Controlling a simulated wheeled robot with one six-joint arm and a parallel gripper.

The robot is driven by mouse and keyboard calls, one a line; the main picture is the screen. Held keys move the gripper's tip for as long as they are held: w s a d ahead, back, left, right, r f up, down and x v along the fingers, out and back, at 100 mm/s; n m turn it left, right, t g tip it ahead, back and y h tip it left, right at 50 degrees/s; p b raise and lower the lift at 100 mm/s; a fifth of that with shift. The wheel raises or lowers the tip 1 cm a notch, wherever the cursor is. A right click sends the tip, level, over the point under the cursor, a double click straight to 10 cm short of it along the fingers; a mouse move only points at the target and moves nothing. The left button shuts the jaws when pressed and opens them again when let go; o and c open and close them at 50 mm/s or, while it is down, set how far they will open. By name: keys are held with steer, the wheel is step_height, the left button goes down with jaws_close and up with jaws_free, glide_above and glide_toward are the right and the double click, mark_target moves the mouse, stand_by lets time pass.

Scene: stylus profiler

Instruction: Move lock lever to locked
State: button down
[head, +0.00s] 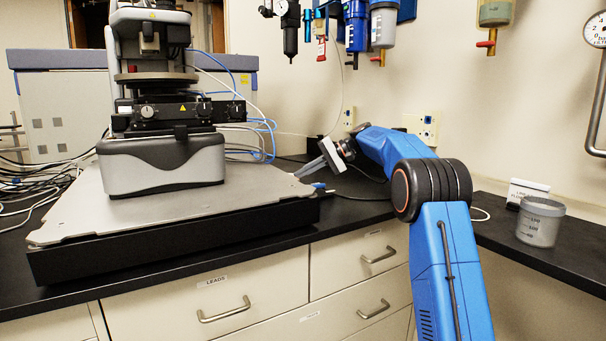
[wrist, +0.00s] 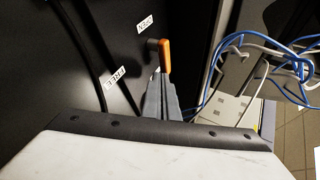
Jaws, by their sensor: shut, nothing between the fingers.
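The lock lever (wrist: 164,56) has an orange handle and stands on a dark panel in the wrist view. A white label reading FREE (wrist: 115,77) is on the panel to its left, and a second label (wrist: 145,23), hard to read, is above it. My gripper (wrist: 160,78) is shut and empty, its fingertips just below the orange handle in the picture. I cannot tell whether they touch it. In the head view my gripper (head: 298,173) is by the right edge of the profiler's base plate (head: 265,196). The lever cannot be made out there.
The stylus profiler (head: 163,165) stands on the plate. Blue and white cables (wrist: 258,48) hang right of the lever, behind the instrument. A plastic beaker (head: 540,222) and a small white sign (head: 528,189) stand on the right counter. Filters and gauges hang on the wall.

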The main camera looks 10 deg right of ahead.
steer(key=shift+s+a+f, duration=0.1)
steer(key=shift+s+a, duration=0.4)
steer(key=shift+s, duration=0.1)
steer(key=shift+d, duration=0.1)
steer(key=w+v, duration=0.1)
steer(key=v, duration=1.1)
steer(key=s+a+f+h, duration=0.1)
steer(key=s+a+h, duration=0.1)
steer(key=s, duration=0.8)
steer(key=s+a+f+h, duration=0.2)
steer(key=s, duration=0.8)
steer(key=s+a+f+t+h, duration=0.1)
steer(key=s+a+h, duration=0.1)
steer(key=s, duration=0.8)
steer(key=shift+a+f+m, duration=0.15)
steer(key=shift+f+m, duration=0.15)
steer(key=shift+f, duration=0.05)
steer(key=s+d+f+n+h, duration=0.1)
steer(key=s+f+h, duration=0.1)
steer(key=s+f, duration=0.5)
steer(key=s+d+f+n+t+h, duration=0.1)
steer(key=s+d+f+h, duration=0.1)
steer(key=s+f, duration=0.5)
steer(key=s+d+f+h, duration=0.1)
steer(key=s+f, duration=0.7)
steer(key=s, duration=0.9)
steer(key=shift+d+n+t+h, duration=0.3)
steer(key=shift+d+n+h, duration=0.1)
steer(key=shift+s+f, duration=0.1)
